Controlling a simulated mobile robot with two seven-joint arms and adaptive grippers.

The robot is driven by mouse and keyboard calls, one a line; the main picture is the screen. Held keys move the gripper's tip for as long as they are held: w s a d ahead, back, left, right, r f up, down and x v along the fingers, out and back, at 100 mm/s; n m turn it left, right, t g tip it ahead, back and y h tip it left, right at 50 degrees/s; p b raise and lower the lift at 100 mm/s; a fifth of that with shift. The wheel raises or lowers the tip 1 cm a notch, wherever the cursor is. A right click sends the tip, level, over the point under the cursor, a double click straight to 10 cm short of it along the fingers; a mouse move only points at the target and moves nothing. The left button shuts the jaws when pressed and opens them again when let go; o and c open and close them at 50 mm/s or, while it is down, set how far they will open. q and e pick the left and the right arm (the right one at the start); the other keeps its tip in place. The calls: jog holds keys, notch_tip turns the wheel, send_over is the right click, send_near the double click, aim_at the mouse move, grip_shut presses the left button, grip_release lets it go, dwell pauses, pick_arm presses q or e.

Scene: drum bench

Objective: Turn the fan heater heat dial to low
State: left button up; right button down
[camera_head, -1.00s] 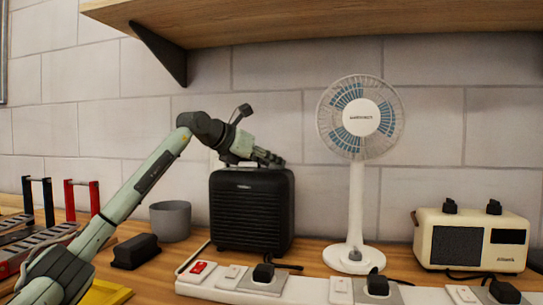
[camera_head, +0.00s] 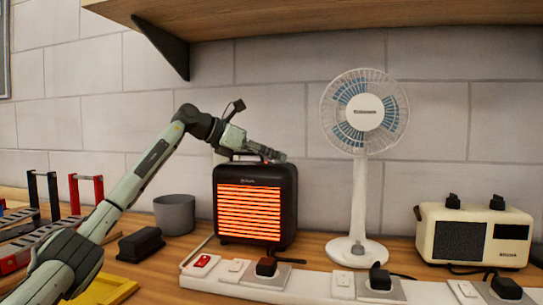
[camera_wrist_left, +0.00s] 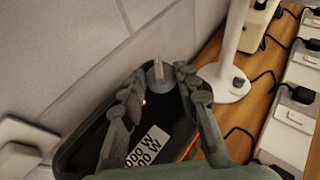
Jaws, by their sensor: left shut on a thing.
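The fan heater (camera_head: 256,205) is a black box on the bench, and its front grille glows orange. In the left wrist view, its dark top (camera_wrist_left: 95,135) carries a label reading partly "000 W". The grey round heat dial (camera_wrist_left: 158,73) with a pale raised pointer sits at the far end of that top. My left gripper (camera_head: 275,157) is over the heater's top right. In the left wrist view its fingers (camera_wrist_left: 160,82) are on either side of the dial, shut on it. The dial's markings are hidden or too small to read. My right gripper is not in view.
A white fan (camera_head: 358,205) stands right of the heater. A white power strip (camera_head: 225,279) with black plugs runs along the front. A grey cup (camera_head: 174,213) and a black block (camera_head: 140,244) are on the left; a cream toaster-like box (camera_head: 473,236) is on the right. A wooden shelf (camera_head: 330,18) hangs above.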

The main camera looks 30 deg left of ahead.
pick_arm(q)
jog(key=o, duration=1.2)
jog(key=shift+a, duration=0.1)
jog(key=shift+v, duration=3.95)
jog(key=shift+r, duration=0.15)
